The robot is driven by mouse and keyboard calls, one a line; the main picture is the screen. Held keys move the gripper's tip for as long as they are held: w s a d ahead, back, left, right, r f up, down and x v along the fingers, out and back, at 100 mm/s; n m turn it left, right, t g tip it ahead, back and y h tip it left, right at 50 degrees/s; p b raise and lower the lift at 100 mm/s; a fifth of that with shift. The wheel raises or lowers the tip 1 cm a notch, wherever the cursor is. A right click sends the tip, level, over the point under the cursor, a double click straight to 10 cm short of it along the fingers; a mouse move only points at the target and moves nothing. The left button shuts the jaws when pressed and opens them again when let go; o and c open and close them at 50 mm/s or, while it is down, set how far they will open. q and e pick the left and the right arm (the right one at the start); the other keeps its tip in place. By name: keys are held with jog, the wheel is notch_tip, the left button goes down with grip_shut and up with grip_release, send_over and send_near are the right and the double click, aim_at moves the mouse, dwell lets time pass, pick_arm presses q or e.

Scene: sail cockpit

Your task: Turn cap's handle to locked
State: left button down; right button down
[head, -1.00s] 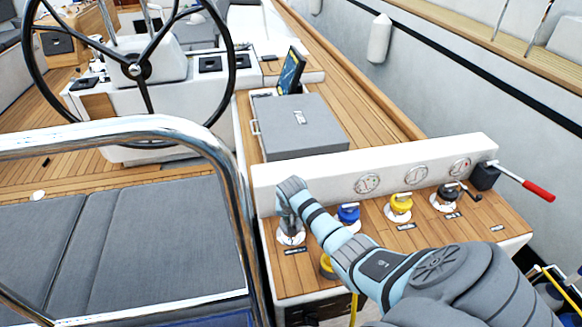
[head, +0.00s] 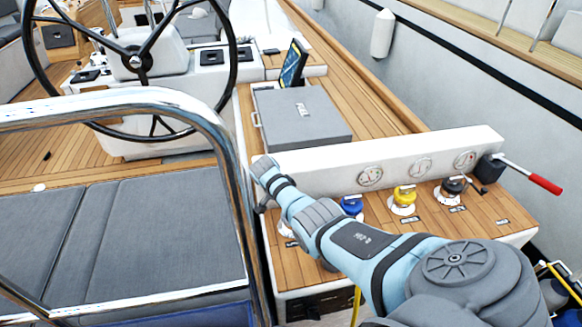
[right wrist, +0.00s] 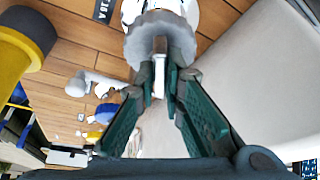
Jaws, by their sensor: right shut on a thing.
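In the right wrist view a grey, scalloped cap (right wrist: 160,38) sits in a white round fitting. Its narrow upright handle (right wrist: 160,68) stands between the fingers of my right gripper (right wrist: 163,80), which is shut on it. In the head view my right arm reaches across to the left end of the wooden deck panel (head: 300,272). It covers the cap, and only part of the white fitting shows. I cannot read any locked mark. My left gripper is not in view.
A blue cap (head: 351,205), a yellow cap (head: 404,196) and a black cap (head: 453,187) stand in a row to the right. Behind them is a white ledge (head: 320,172) with gauges. A red-handled lever (head: 545,184) sticks out at the right end. A steel rail (head: 225,150) passes close left.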

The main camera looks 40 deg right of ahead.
jog(key=shift+m+g+b, duration=0.3)
jog(key=shift+m+b, duration=0.15)
jog(key=shift+m, duration=0.15)
jog(key=c, duration=1.7)
grip_release()
jog(key=v, duration=1.2)
jog(key=shift+r, duration=0.1)
